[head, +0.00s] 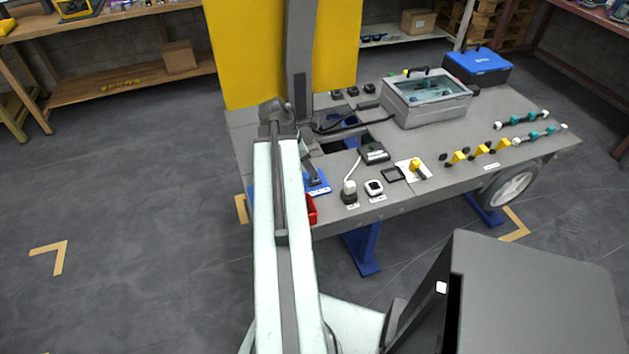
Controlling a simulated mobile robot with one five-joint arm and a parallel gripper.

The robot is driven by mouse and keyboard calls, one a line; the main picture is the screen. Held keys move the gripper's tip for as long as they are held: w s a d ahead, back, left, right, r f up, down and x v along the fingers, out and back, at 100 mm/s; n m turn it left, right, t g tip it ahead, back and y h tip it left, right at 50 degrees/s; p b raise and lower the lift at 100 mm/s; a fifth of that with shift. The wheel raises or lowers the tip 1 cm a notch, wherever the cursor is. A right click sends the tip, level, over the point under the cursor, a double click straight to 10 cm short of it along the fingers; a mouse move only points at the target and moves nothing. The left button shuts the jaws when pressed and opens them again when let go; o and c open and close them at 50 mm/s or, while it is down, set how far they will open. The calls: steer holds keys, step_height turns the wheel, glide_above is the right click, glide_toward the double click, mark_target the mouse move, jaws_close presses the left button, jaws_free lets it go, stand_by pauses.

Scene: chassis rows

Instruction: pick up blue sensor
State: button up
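A flat blue piece (318,186) with a white label strip lies near the front left edge of the grey workbench (415,200). It may be a blue mat or holder; I cannot make out a separate blue sensor on it. My gripper (312,178) points down over this blue piece, at the far end of my pale arm. Its fingertips are small and dark, so I cannot tell whether they are open, shut or touching anything. My arm hides the bench's left part and some of the blue piece.
A red bin (311,210) sits beside my arm. Farther back are a clear-lidded grey case (427,98) and a blue toolbox (478,66). A yellow panel (338,50) rises behind.

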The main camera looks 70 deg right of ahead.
steer(key=b+x, duration=0.1)
steer(key=x, duration=0.1)
steer(key=b+x, duration=0.2)
steer(key=w+b+x, duration=0.1)
steer(key=b+x, duration=0.1)
steer(key=shift+d+f, duration=0.15)
steer(key=shift+s+d+f, duration=0.1)
steer(key=shift+s+f, duration=0.05)
jaws_close()
